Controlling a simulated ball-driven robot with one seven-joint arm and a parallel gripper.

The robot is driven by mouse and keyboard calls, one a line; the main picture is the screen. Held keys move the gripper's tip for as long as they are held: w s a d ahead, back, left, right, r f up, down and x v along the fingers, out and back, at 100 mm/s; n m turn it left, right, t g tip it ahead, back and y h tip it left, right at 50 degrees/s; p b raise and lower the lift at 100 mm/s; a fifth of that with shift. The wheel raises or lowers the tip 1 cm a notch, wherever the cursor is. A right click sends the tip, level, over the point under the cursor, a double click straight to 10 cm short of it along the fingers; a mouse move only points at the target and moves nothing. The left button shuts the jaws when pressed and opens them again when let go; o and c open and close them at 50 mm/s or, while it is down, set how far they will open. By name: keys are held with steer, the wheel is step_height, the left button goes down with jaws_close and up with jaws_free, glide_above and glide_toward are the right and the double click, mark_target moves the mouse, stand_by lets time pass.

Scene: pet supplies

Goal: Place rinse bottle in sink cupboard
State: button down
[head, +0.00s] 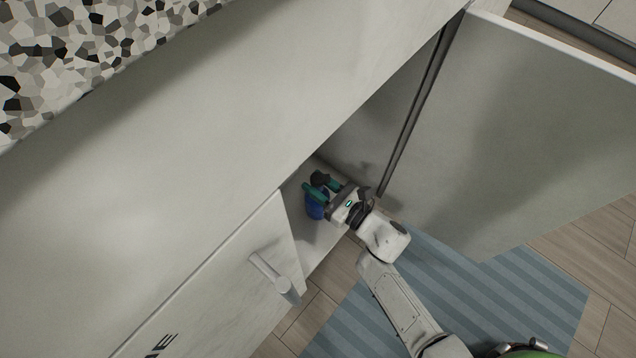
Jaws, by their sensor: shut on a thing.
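The rinse bottle (315,207) is blue, with a teal part near its top, and is small in the head view. My gripper (322,190) is shut on it, just inside the opening of the sink cupboard (308,222). The gripper's fingers and the bottle overlap, so part of the bottle is hidden. I cannot tell whether its base touches the cupboard floor.
One cupboard door (520,130) stands wide open at the right. The other door (215,290), with a bar handle (275,278), is at the left of the opening. A speckled countertop (70,50) lies above. A blue striped mat (480,300) covers the wooden floor.

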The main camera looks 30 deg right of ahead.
steer(key=c, duration=0.7)
jaws_free()
steer(key=shift+f, duration=0.1)
steer(key=shift+c, duration=0.2)
steer(key=shift+s+d+r, duration=0.1)
steer(key=shift+s+r, duration=0.1)
steer(key=p+v, duration=0.3)
steer(key=v, duration=0.8)
steer(key=shift+s, duration=0.25)
steer(key=shift+d, duration=0.1)
